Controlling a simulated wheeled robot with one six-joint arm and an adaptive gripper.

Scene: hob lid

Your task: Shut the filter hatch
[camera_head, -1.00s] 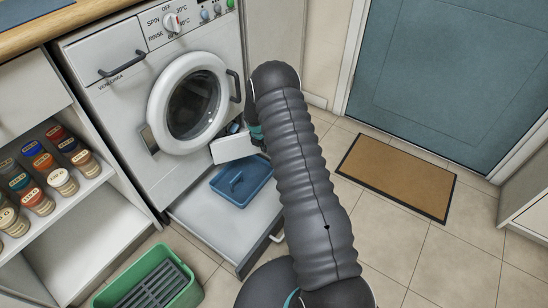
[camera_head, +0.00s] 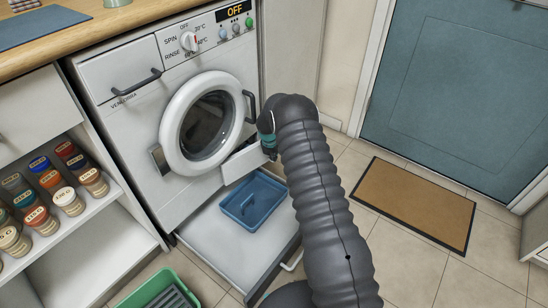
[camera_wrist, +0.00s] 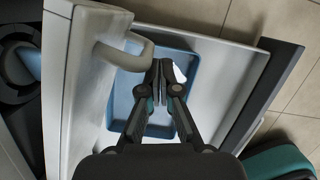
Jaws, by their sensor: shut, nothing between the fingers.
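The filter hatch (camera_head: 243,164) is a white flap low on the front of the washing machine (camera_head: 140,115). It stands open, swung out from the machine. In the wrist view the hatch (camera_wrist: 82,85) shows nearly edge-on, with a grey loop handle (camera_wrist: 143,52) on its right-hand face. A dark recess with a round part (camera_wrist: 18,72) lies to its left. My gripper (camera_wrist: 160,78) is shut and empty, right of the hatch and close to the handle; I cannot tell if they touch. In the head view my gripper (camera_head: 269,150) is at the hatch's outer end, its tips mostly hidden.
A pulled-out drawer (camera_head: 215,245) with a blue tray (camera_head: 253,222) lies below the hatch. The round washer door (camera_head: 172,130) is shut above. A green crate (camera_head: 165,285) stands on the floor at the front. A doormat (camera_head: 415,205) lies right; tiles around it are clear.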

